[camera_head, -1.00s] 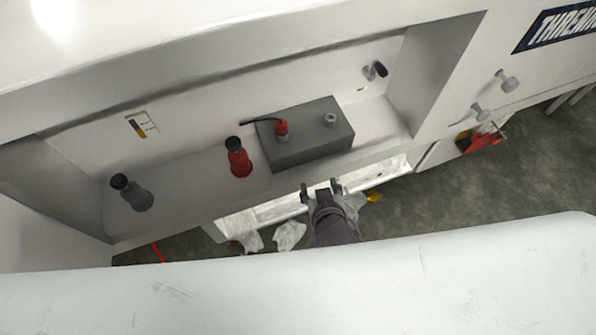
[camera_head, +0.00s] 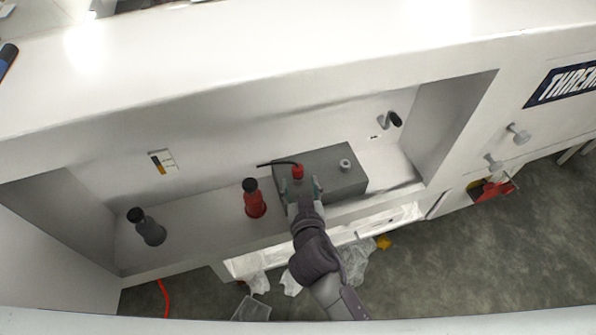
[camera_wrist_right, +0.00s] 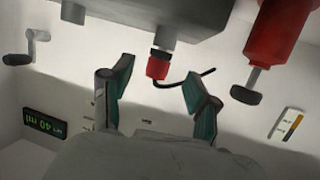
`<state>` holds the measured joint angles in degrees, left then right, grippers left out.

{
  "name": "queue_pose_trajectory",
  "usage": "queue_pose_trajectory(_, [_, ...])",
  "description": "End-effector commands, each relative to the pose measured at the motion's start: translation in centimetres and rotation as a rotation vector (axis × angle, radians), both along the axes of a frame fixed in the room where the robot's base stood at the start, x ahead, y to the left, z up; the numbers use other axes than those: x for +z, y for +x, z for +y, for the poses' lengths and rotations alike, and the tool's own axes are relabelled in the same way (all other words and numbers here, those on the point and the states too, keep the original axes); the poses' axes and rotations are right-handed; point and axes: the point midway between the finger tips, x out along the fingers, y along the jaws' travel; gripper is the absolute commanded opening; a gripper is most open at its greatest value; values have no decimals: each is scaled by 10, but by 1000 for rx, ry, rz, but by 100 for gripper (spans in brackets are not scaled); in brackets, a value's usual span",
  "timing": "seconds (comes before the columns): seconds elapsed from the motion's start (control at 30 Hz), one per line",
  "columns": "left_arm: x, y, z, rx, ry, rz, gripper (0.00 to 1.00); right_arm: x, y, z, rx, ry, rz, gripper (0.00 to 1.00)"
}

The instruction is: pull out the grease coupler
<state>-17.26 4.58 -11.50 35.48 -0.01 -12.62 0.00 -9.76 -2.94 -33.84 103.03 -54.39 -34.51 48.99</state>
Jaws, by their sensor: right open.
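The grease coupler is a small red cap (camera_head: 298,171) with a thin black hose, on top of a grey box (camera_head: 338,178) in the recess. It also shows in the right wrist view (camera_wrist_right: 157,68), where the picture is upside down. My right gripper (camera_head: 301,187) is open and empty in front of the coupler. In the wrist view its two fingers (camera_wrist_right: 160,88) stand on either side of the line to the coupler, apart from it. My left gripper is not in view.
A red bottle-like part (camera_head: 255,200) stands left of the box, and a grey one (camera_head: 147,228) farther left. A second grey fitting (camera_head: 345,164) is on the box. A crank-like handle (camera_head: 391,120) is on the back wall. The recess walls and front lip bound the room.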

Motion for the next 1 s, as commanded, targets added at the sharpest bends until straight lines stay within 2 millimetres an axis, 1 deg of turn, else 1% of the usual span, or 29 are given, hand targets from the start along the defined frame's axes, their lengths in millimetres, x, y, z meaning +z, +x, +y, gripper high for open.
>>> queue_pose_trajectory(0.03, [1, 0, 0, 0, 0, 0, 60, -1, 11, 1, 1, -2, -3, 60])
queue_pose_trajectory(0.1, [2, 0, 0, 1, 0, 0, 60, -6, 22, 3, 1, -3, -2, 60])
queue_pose_trajectory(0.3, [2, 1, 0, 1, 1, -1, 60, -14, 45, 5, 1, -2, 0, 60])
queue_pose_trajectory(0.5, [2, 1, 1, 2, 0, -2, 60, -17, 53, 6, 0, 0, 1, 60])
queue_pose_trajectory(0.73, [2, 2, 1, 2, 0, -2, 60, -17, 53, 6, 0, 0, 0, 60])
queue_pose_trajectory(0.97, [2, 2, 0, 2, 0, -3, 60, -17, 53, 6, 0, 0, 1, 21])
queue_pose_trajectory(1.0, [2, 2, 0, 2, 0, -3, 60, -17, 53, 6, 0, 0, 1, 15])
